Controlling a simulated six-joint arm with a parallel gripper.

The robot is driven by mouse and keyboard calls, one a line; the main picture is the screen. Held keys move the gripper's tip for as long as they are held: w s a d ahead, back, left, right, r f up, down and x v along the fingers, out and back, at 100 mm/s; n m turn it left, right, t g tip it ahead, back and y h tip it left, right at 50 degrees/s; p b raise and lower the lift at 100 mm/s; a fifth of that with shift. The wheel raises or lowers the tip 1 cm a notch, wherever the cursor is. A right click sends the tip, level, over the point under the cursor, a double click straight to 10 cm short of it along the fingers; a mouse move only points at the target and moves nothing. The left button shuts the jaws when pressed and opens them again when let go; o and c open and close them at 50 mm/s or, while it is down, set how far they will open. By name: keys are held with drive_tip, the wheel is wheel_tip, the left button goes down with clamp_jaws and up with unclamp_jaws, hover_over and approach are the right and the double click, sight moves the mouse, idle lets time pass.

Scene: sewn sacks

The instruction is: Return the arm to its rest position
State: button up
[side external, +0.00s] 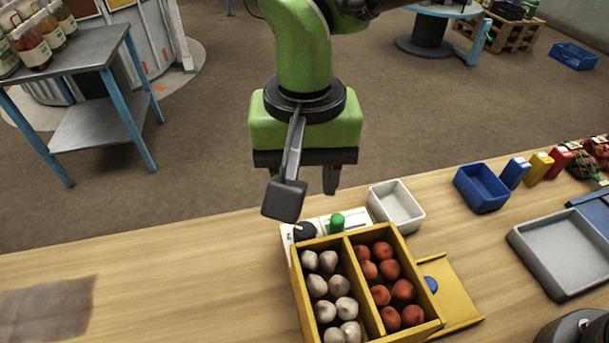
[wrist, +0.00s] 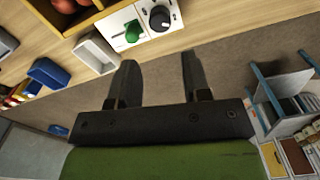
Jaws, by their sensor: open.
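My gripper (side external: 302,180) hangs from the green wrist above the back edge of the wooden table (side external: 150,262). Its jaws are apart with nothing between them. In the wrist view my gripper (wrist: 158,78) also shows two dark fingers spread wide, with only brown floor between and beyond them. A dark block on a bar, part of my wrist, covers some of the gripper in the side view.
A yellow two-part box (side external: 347,240) holds white sacks (side external: 318,286) and red sacks (side external: 390,268). A control panel with a green knob (side external: 337,222) stands behind it. A white tray (side external: 397,205) and a blue bin (side external: 481,188) stand right. The table's left is mostly clear.

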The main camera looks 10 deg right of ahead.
drive_tip(key=d+r+t+y, duration=0.2)
drive_tip(key=d+r, duration=1.3)
drive_tip(key=s+d+m+t, duration=0.1)
drive_tip(key=s+d+t, duration=0.4)
drive_tip(key=s+d, duration=0.8)
drive_tip(key=shift+s+r+m, duration=0.3)
drive_tip(key=shift+s+m, duration=0.1)
drive_tip(key=shift+s, duration=0.2)
